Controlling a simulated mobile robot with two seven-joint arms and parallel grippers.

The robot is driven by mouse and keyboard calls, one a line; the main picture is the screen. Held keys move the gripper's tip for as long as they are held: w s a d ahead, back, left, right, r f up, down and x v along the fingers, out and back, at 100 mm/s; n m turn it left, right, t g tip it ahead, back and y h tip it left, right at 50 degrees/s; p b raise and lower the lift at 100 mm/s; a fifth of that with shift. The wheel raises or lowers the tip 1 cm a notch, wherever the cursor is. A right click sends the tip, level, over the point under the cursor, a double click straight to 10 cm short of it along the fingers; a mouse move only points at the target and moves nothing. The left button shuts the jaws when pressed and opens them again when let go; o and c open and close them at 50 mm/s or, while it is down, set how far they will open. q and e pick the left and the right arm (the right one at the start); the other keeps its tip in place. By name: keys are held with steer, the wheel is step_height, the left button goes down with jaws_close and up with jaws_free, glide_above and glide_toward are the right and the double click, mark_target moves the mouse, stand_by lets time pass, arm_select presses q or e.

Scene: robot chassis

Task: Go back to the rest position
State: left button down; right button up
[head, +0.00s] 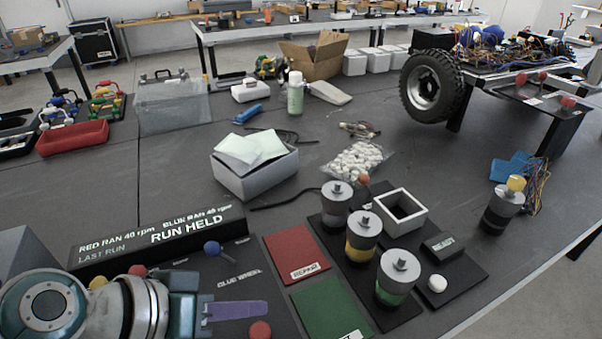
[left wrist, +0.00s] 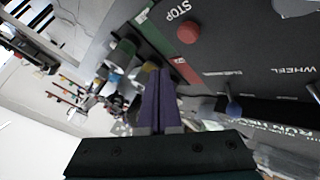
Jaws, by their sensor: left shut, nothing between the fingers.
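My left gripper (head: 236,311) has purple fingers and is low at the left front of the head view, over the dark control board. In the left wrist view its fingers (left wrist: 158,98) lie together with nothing between them. A blue ball-topped lever (head: 212,248) stands behind the gripper. The display bar (head: 160,238) reads RUN HELD. My right gripper is in neither view.
A red pad (head: 295,250) and a green pad (head: 331,308) lie right of the gripper. Beyond stand motor cylinders with a yellow band (head: 361,240) and a green band (head: 395,285). A grey box with papers (head: 254,170) and a wheeled chassis (head: 433,85) stand farther back.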

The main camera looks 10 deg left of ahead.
arm_select(q)
steer(key=s+a+r+m+g+y+p, duration=0.1)
steer(key=s+a+r+g+y, duration=0.15)
steer(key=s+a+r, duration=0.35)
steer(key=s+a+r+m+g+y, duration=0.1)
steer(key=s+r+y, duration=0.25)
steer(key=s, duration=0.55)
step_height(320, 180, up, 39)
steer(key=p, duration=3.8)
steer(key=shift+a, duration=0.25)
steer(key=shift+s+f+t, duration=0.1)
steer(key=shift+f+t, duration=0.05)
steer(key=shift+t, duration=0.1)
